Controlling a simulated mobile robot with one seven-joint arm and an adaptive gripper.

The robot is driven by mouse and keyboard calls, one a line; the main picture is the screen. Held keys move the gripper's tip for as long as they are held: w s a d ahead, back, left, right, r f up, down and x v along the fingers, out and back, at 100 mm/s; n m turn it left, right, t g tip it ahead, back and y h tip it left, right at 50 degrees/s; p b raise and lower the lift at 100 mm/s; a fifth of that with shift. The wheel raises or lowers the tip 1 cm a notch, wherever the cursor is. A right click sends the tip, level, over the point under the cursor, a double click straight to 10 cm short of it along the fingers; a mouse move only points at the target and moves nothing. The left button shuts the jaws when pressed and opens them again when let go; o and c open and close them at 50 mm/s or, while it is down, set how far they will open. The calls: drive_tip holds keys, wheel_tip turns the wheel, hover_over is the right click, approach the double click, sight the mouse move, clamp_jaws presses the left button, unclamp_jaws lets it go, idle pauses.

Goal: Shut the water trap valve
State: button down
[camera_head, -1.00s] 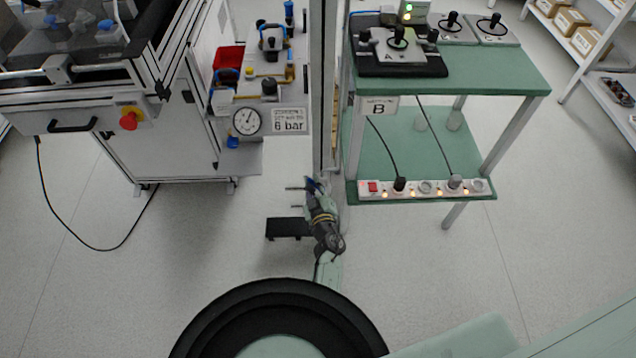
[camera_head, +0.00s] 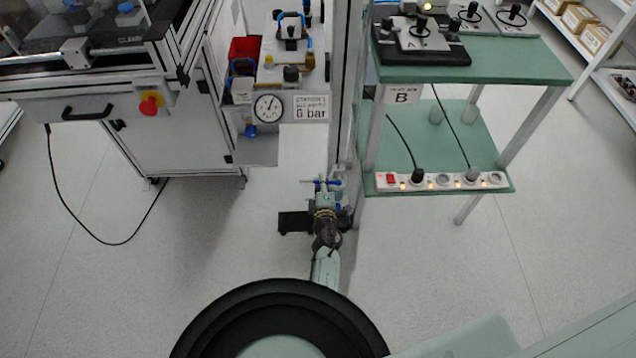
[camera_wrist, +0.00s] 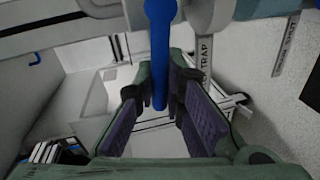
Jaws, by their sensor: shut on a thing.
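A blue lever handle (camera_wrist: 160,40) hangs down the middle of the wrist view, its lower end between the two purple-padded fingers of my gripper (camera_wrist: 158,98). My gripper is shut on this blue handle. A grey tag reading "TRAP" (camera_wrist: 205,60) hangs just right of the handle, its upper lettering cut off or hidden. In the head view my gripper (camera_head: 325,190) is low beside the upright post, with small blue parts (camera_head: 333,182) at its tip. The valve body is mostly hidden there, and the valve's open or shut position cannot be told.
An upright grey post (camera_head: 341,100) stands behind my gripper. A green table (camera_head: 520,65) with a lower shelf and power strip (camera_head: 440,180) is to the right. A white machine cabinet (camera_head: 175,140) and a pressure gauge (camera_head: 268,108) are left. A second tag (camera_wrist: 287,45) hangs further right.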

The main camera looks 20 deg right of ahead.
drive_tip(key=shift+f+n+b, duration=0.35)
drive_tip(key=shift+n+b, duration=0.15)
drive_tip(key=shift+n, duration=0.1)
drive_tip(key=c, duration=1.7)
unclamp_jaws()
drive_tip(key=shift+o, duration=0.2)
drive_tip(key=v, duration=0.7)
drive_tip(key=shift+s, duration=0.25)
drive_tip(key=shift+a, duration=0.15)
drive_tip(key=shift+f, duration=0.1)
